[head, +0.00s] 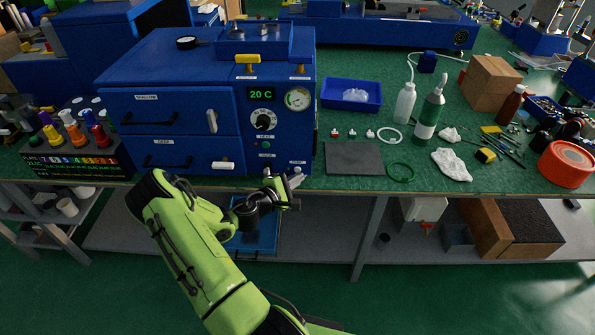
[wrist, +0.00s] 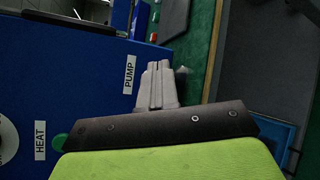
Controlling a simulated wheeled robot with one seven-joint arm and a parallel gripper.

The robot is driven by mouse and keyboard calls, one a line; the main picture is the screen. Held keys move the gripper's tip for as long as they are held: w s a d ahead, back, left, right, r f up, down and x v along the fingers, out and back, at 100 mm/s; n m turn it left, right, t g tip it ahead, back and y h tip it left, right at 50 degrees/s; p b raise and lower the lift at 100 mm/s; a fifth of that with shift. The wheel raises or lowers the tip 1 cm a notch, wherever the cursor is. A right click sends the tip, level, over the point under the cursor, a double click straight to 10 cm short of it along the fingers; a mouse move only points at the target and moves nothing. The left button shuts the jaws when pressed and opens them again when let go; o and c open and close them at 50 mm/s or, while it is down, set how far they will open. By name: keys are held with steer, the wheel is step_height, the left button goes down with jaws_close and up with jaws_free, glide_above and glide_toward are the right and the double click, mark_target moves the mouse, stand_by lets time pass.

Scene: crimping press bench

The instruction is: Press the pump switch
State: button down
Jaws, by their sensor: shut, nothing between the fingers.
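The blue press box (head: 220,80) stands on the green bench, and its front face fills the left of the wrist view (wrist: 70,80). The white PUMP label (wrist: 129,76) is on that face, near the lower right corner in the head view. My gripper (head: 291,180) is shut and empty at this corner. In the wrist view its fingertips (wrist: 157,66) lie just beside the PUMP label.
A green button (head: 265,145) sits by the HEAT label (wrist: 40,140), left of the gripper. A drawer (head: 185,154) with a handle is further left. A dark mat (head: 354,158) and small fittings (head: 351,133) lie on the bench to the right.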

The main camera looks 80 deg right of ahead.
steer(key=s+a+b, duration=0.1)
steer(key=a, duration=0.5)
steer(key=shift+s, duration=0.2)
stand_by(0.5)
